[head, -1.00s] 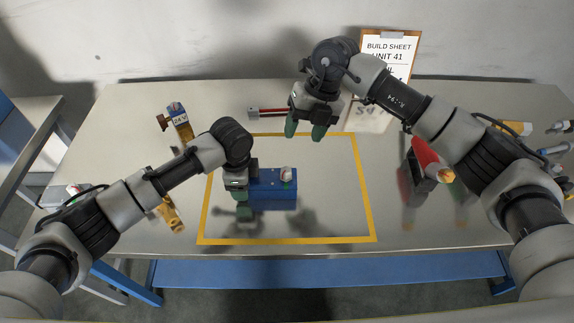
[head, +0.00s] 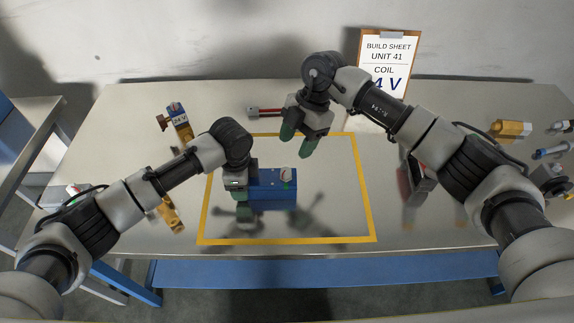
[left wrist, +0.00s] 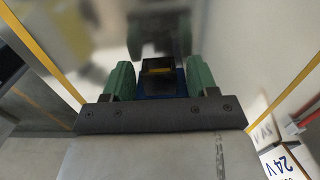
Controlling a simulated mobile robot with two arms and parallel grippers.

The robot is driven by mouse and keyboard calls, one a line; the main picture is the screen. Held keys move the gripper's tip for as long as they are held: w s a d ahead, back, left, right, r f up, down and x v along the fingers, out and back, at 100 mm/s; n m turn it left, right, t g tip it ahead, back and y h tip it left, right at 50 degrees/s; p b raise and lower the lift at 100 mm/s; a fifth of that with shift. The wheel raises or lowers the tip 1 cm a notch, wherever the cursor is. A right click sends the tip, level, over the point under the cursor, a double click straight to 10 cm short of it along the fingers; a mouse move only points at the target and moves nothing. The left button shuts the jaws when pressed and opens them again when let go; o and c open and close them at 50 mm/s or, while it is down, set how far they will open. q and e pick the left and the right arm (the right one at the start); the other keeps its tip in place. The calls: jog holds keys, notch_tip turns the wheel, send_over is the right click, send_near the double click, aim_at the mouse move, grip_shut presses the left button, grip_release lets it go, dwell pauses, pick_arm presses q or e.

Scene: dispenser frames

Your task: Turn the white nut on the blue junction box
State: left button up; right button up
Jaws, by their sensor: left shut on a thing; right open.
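The blue junction box (head: 271,190) stands inside the yellow-outlined area, and its near side also shows in the left wrist view (left wrist: 160,88). The white nut (head: 287,176) sits on its top, toward the right end, with a bit of green beside it. My left gripper (head: 241,204) is shut on the left end of the box; the left wrist view shows its green fingers on either side. My right gripper (head: 298,140) is open and empty, above and behind the box, apart from the nut. The contact at the left fingertips is partly hidden.
The yellow outline (head: 290,240) has bare table right of the box. A red-handled tool (head: 268,112) lies behind. Orange parts (head: 180,122) stand at left. A build sheet (head: 388,65) leans at the back. My right arm partly hides a dark and red object (head: 418,180).

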aim_at(286, 170)
jog(key=x, duration=0.7)
jog(key=shift+a+f, duration=0.15)
jog(key=shift+f, duration=0.1)
jog(key=shift+c, duration=0.5)
jog(key=c, duration=0.8)
jog(key=shift+c, duration=0.2)
jog(key=shift+n, duration=0.3)
jog(key=n+h, duration=0.1)
jog(key=n, duration=0.2)
jog(key=shift+g, duration=0.4)
jog(key=shift+a+n+g+h, duration=0.1)
jog(key=shift+n+g+h, duration=0.35)
jog(key=shift+n, duration=1.25)
